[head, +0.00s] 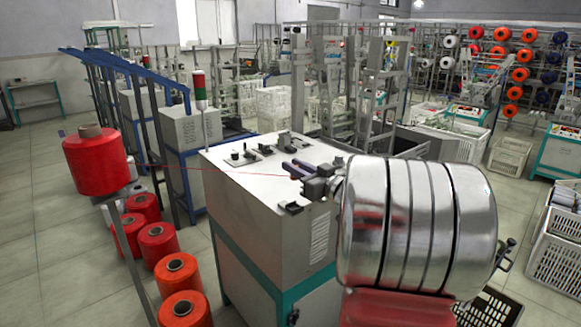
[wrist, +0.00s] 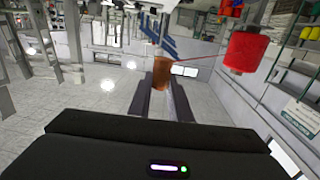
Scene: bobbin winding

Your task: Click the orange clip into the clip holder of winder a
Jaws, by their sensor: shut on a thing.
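My gripper (head: 299,170) is above the white-topped cabinet in the head view, its dark fingers pointing left and away. In the wrist view my gripper (wrist: 160,85) is shut on an orange-brown piece (wrist: 160,67), which I take as the orange clip. The clip cannot be made out in the head view. A thin red thread runs from the red yarn cone (head: 97,160) to the fingertips; the cone also shows in the wrist view (wrist: 246,50). The cabinet (head: 268,220) carries several small dark fittings (head: 244,154). I cannot tell which one is the clip holder.
A red-green signal light (head: 199,88) stands at the cabinet's back left corner. Several red cones (head: 157,243) stand on the floor at left. A blue-railed frame (head: 125,63) and grey cabinets (head: 187,130) are behind. Open floor (head: 60,235) lies at far left.

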